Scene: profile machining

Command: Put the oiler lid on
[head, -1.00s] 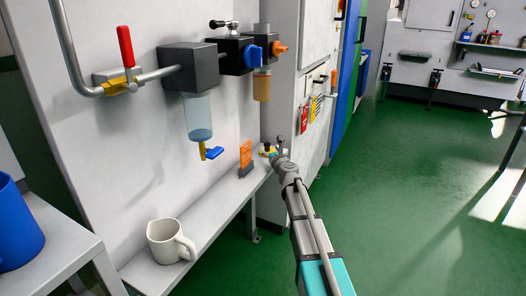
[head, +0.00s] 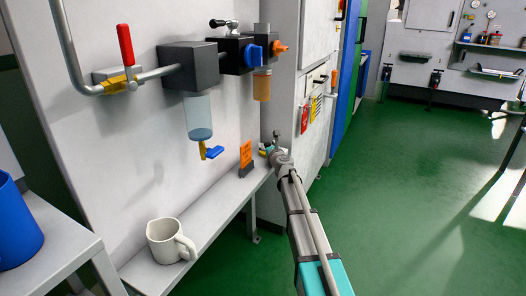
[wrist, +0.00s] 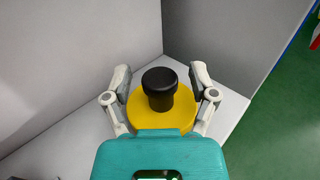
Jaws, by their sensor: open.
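The oiler lid, a yellow disc with a black knob (wrist: 160,88), sits at the far end of the wall shelf in the wrist view. My gripper (wrist: 161,78) is open, with one finger on each side of the knob and a gap on both sides. In the head view, my gripper (head: 274,147) is at the shelf's far end and mostly hides the lid. The oiler, with an amber bowl (head: 262,87) below and a grey cylinder (head: 262,30) on top, is on the wall above.
A bowl of bluish liquid (head: 198,118) hangs above. A grey cabinet wall stands beyond the shelf. Green floor is clear at right.

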